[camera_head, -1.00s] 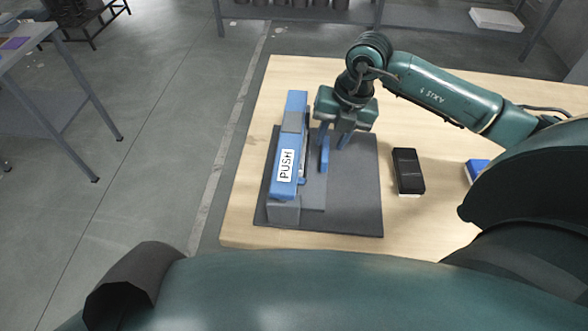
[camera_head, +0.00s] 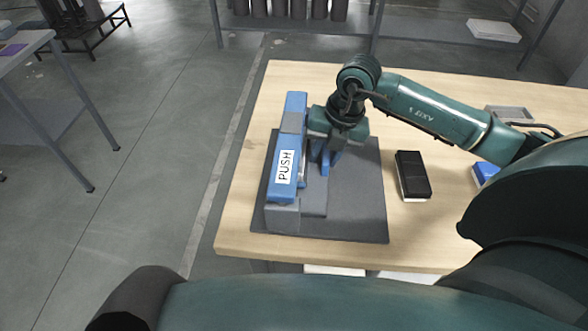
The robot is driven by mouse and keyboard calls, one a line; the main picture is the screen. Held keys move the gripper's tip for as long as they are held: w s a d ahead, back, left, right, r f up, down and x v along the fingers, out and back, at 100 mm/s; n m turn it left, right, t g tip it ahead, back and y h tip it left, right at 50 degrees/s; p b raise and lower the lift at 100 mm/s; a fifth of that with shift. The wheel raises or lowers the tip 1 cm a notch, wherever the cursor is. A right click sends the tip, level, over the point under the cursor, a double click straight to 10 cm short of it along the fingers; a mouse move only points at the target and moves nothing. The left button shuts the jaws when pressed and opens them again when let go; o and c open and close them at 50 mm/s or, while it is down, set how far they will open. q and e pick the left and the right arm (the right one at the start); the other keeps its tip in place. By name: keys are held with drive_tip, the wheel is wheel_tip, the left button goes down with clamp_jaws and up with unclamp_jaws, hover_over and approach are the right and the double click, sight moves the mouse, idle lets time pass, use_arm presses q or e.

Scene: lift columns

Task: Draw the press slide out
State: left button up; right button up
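The press (camera_head: 287,150) is a long blue body with a white "PUSH" label on grey supports, on a dark grey base plate (camera_head: 350,215). A small upright blue piece (camera_head: 325,163), which looks like the slide's handle, stands just right of the body. My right gripper (camera_head: 329,163) points down at this piece, with its fingers close around or beside it. The gripper's body and wrist hide part of the piece. I cannot tell whether the fingers touch it or how far they are closed. My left gripper is out of view.
A black block (camera_head: 412,174) with a pale underside lies on the wooden table (camera_head: 420,228), right of the plate. A blue item (camera_head: 485,173) is partly hidden behind my arm. A grey tray (camera_head: 508,113) lies at the back right. Bare wood lies between plate and black block.

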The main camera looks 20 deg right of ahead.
sight(373, 171)
drive_tip(key=shift+s+d+f, duration=0.3)
drive_tip(key=shift+s+d, duration=0.15)
drive_tip(key=shift+d, duration=0.15)
drive_tip(key=shift+c, duration=0.6)
drive_tip(key=shift+s+d+b, duration=0.3)
drive_tip(key=shift+s+d, duration=0.3)
drive_tip(key=shift+d, duration=0.3)
drive_tip(key=shift+s+d+b, duration=0.3)
drive_tip(key=shift+s+d, duration=0.4)
drive_tip(key=shift+d, duration=0.4)
drive_tip(key=shift+s+d+b, duration=0.35)
drive_tip(key=shift+s+d, duration=0.35)
drive_tip(key=shift+d, duration=0.4)
drive_tip(key=shift+s+d+b, duration=0.3)
drive_tip(key=shift+s+d, duration=0.4)
drive_tip(key=shift+d, duration=0.4)
drive_tip(key=o, duration=0.5)
drive_tip(key=shift+r, duration=0.15)
